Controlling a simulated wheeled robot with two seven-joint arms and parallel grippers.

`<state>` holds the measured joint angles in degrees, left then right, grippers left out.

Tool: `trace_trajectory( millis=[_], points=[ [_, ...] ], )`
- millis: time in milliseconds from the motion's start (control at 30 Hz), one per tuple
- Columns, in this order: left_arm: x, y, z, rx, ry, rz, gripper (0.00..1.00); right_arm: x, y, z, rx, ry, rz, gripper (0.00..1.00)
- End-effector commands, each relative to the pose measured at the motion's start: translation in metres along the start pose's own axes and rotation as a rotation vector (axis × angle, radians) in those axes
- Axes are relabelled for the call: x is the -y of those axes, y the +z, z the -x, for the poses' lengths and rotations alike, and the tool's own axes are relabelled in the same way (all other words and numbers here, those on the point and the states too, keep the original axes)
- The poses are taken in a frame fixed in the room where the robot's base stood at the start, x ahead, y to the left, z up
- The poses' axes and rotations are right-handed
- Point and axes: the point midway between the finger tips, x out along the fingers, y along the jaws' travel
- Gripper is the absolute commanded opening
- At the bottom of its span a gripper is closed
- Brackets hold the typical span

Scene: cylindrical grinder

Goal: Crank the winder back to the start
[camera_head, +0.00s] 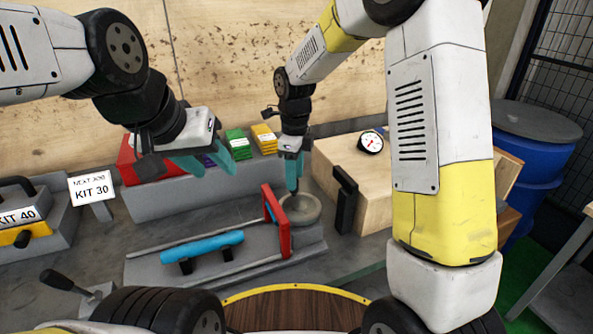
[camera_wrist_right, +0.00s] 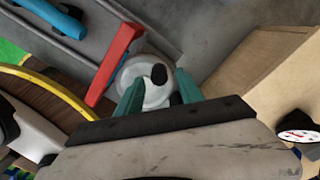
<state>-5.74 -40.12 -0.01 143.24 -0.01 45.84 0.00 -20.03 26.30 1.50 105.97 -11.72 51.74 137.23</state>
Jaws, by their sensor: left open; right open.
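A round pale grey wheel (camera_head: 303,210), which looks like the winder, sits at the right end of the grey machine bed, just behind the red upright frame. My right gripper (camera_head: 292,187) points down over it, fingertips at or just above the wheel. In the right wrist view the wheel (camera_wrist_right: 146,92) shows between the two teal fingers (camera_wrist_right: 158,92), which stand apart; a dark knob (camera_wrist_right: 158,74) lies on its face. I cannot tell whether the fingers touch the wheel or knob. My left gripper (camera_head: 210,162) is open and empty above the back left of the bed.
The red frame (camera_head: 277,225) stands close beside the wheel, with a blue bar (camera_head: 203,244) to its left. A wooden box (camera_head: 370,180) with a dial (camera_head: 371,142) and black handle (camera_head: 345,198) stands to the right. A black-knobbed lever (camera_head: 62,281) is at front left.

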Motion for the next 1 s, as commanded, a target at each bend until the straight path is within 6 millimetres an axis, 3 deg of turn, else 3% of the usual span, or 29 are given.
trace_trajectory(
  millis=[200, 500, 733, 1000],
  points=[
    [0.000, 0.000, 0.000, 0.000, 0.000, 0.000, 0.44, 0.000, -0.001, -0.022, -0.001, 0.000, 0.001, 0.44],
    [0.000, 0.000, 0.000, 0.000, 0.000, 0.000, 0.44, 0.000, 0.000, -0.025, 0.000, -0.001, 0.001, 0.44],
    [0.000, 0.000, 0.000, 0.000, 0.000, 0.000, 0.44, 0.000, 0.000, -0.025, 0.000, -0.001, 0.001, 0.01],
    [0.000, 0.000, 0.000, 0.000, 0.000, 0.000, 0.44, 0.000, 0.000, -0.025, 0.000, -0.001, 0.010, 0.00]
  ],
)
